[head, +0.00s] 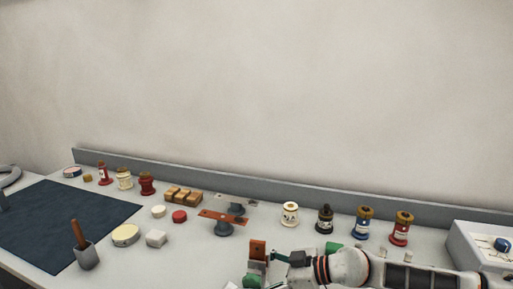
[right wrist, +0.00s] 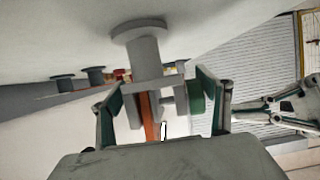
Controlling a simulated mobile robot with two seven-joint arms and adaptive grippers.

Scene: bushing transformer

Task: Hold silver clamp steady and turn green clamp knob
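My right gripper (right wrist: 162,100) is open in the right wrist view, with green-padded fingers spread on both sides of a grey clamp-like part (right wrist: 145,48). An orange bar (right wrist: 148,118) and a green piece (right wrist: 196,92) show between the fingers. I cannot tell whether the fingers touch anything. In the head view my right gripper (head: 280,258) is beside an upright orange-brown piece (head: 257,249) with a green part (head: 250,281) below it. Another gripper, apparently my left (right wrist: 248,113), reaches in from the right of the wrist view; its opening is unclear. Which piece is the silver clamp is unclear.
White, black, blue and red bushings (head: 364,223) stand at the back right. A control box (head: 470,250) is at far right. A dark mat (head: 60,225) is at left, a brush cup (head: 87,257) at its edge.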

